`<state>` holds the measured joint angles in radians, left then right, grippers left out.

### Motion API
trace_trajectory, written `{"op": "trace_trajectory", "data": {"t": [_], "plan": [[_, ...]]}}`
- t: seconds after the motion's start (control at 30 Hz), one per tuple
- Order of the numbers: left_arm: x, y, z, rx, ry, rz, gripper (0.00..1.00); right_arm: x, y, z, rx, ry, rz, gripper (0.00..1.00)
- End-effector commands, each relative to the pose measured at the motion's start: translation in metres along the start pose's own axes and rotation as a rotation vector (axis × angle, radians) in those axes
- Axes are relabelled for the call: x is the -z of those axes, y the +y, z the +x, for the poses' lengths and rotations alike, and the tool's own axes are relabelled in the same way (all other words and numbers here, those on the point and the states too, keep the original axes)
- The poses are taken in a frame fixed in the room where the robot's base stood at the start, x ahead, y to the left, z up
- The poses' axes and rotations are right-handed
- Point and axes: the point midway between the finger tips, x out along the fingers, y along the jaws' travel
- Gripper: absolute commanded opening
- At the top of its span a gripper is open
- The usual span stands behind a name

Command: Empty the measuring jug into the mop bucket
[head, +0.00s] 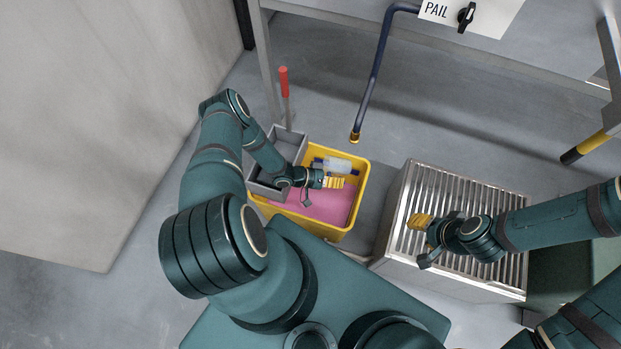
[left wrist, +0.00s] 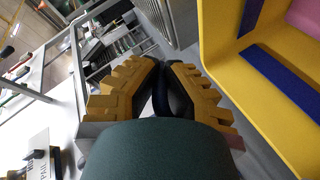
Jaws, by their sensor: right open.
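The yellow mop bucket (head: 361,190) stands on the floor with pink liquid (head: 325,206) in it; its wall (left wrist: 222,45) also fills the right of the left wrist view. The clear measuring jug (head: 338,164) appears tipped on its side over the bucket's far part; its contents cannot be made out. My left gripper (head: 334,183) is over the bucket beside the jug. In the left wrist view its fingers (left wrist: 160,80) close around a dark blue strip, apparently the jug's handle. My right gripper (head: 420,225) is open and empty above the metal grate.
A grey wringer (head: 260,178) with a red-ended handle (head: 284,82) sits at the bucket's left side. The slatted steel grate (head: 408,178) stands right of the bucket. A dark hose (head: 374,78) hangs beyond the bucket, below a PAIL sign (head: 490,15).

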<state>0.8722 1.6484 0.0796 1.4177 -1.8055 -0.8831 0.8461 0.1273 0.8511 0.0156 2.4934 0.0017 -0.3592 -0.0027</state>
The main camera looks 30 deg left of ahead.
Motion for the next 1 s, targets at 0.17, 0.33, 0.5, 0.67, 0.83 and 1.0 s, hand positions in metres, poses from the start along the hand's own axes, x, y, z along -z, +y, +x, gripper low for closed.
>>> {"op": "trace_trajectory", "data": {"t": [0.17,0.33,0.5,0.67,0.83,1.0], "plan": [[-0.013,-0.017,0.007,0.124,-0.088,0.004,0.0,0.0,0.0,0.0,0.0,0.0,0.0,0.47],[-0.025,-0.034,0.013,0.238,-0.165,0.004,0.0,0.0,0.0,0.0,0.0,0.0,0.0,0.47],[-0.037,-0.052,0.02,0.306,-0.211,0.006,0.0,0.0,0.0,0.0,0.0,0.0,0.0,0.47],[-0.047,-0.066,0.027,0.385,-0.265,0.006,0.0,0.0,0.0,0.0,0.0,0.0,0.0,0.47],[-0.056,-0.078,0.035,0.497,-0.34,0.006,0.0,0.0,-0.001,-0.003,0.0,-0.001,0.0,0.47],[-0.056,-0.078,0.043,0.579,-0.396,0.006,0.0,-0.001,-0.004,-0.011,0.0,-0.004,0.001,0.47]]}}
